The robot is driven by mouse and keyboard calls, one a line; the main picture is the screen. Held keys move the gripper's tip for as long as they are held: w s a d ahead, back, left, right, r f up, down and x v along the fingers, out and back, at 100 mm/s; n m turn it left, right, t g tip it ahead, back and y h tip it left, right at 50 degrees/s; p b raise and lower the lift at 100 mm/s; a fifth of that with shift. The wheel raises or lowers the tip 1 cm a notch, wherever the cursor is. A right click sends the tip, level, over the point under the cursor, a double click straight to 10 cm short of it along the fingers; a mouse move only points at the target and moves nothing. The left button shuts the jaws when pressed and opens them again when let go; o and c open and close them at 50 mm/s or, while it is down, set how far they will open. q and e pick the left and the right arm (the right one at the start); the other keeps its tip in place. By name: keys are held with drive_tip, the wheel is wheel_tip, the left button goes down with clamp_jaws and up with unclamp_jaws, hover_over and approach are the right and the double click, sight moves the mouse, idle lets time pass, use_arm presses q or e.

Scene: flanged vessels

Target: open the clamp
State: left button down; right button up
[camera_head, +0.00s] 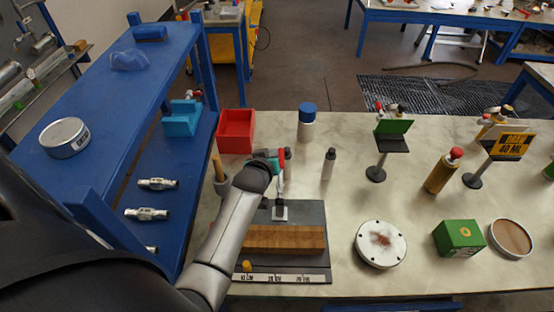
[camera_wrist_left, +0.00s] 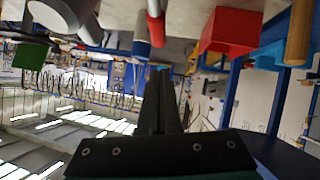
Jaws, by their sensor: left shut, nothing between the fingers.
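The clamp (camera_head: 280,211) is a small metal toggle clamp on a dark grey plate (camera_head: 314,222), behind a wooden block (camera_head: 285,239). Its red handle (camera_head: 281,180) stands roughly upright. My left gripper (camera_head: 274,157) is at the handle's upper end, with my wrist partly covering the area. Whether it touches the handle cannot be told. In the left wrist view the dark fingers (camera_wrist_left: 160,100) are together with nothing between them. A red upright piece (camera_wrist_left: 155,28) near them may be the handle. My right gripper is not in view.
A red bin (camera_head: 236,131), a blue-capped jar (camera_head: 307,122) and a small bottle (camera_head: 328,164) stand behind the clamp. A flanged lid (camera_head: 381,244) and a green box (camera_head: 459,238) lie to the right. A blue shelf (camera_head: 110,110) is at left.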

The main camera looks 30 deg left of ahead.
sight(280, 154)
use_arm(q)
drive_tip(key=shift+w+f+b, duration=0.2)
drive_tip(key=shift+w+f, duration=0.25)
drive_tip(key=shift+f, duration=0.3)
drive_tip(key=shift+w+f+b, duration=0.25)
drive_tip(key=shift+w+f, duration=0.25)
drive_tip(key=shift+f, duration=0.25)
drive_tip(key=shift+w+f+b, duration=0.2)
drive_tip(key=shift+w+f, duration=0.25)
drive_tip(key=shift+f, duration=0.3)
drive_tip(key=shift+f, duration=0.1)
drive_tip(key=shift+w+a+f+b, duration=0.1)
drive_tip(key=shift+w+f+b, duration=0.15)
drive_tip(key=shift+f+b, duration=0.5)
drive_tip(key=shift+s+r, duration=0.1)
